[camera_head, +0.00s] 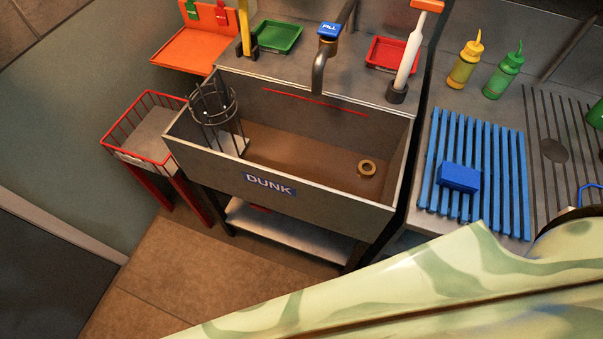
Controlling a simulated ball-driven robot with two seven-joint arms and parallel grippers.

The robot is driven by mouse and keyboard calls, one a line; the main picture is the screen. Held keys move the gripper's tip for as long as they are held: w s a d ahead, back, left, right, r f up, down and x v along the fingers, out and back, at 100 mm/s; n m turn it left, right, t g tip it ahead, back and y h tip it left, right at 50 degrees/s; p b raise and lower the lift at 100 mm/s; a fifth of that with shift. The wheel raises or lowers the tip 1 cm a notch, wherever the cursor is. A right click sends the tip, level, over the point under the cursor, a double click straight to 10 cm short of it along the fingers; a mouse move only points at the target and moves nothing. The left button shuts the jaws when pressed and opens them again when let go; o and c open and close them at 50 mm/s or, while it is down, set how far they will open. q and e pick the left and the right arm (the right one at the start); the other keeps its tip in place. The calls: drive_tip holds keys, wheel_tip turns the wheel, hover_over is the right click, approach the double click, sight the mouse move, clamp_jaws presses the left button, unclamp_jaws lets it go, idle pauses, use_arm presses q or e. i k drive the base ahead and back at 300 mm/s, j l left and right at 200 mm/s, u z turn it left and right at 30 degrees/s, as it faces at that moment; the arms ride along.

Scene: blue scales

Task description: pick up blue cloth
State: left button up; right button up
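A small blue folded block (458,177), which looks like the blue cloth, lies on a blue slatted rack (481,140) on the metal counter to the right of the sink. It is a darker blue than the slats, and nothing is touching it from above. Neither of my grippers can be made out in the head view. A large pale green patterned shape crosses the lower right and hides what is behind it.
The metal sink marked DUNK (270,184) stands left of the rack, with a wire basket (213,105) at its left end. Yellow (464,68) and green (503,75) bottles stand behind the rack. A red wire shelf (148,135) is at the left.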

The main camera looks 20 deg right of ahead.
sight(450, 175)
drive_tip(key=z, duration=2)
drive_tip(key=l, duration=0.15)
drive_tip(key=k+z, duration=0.05)
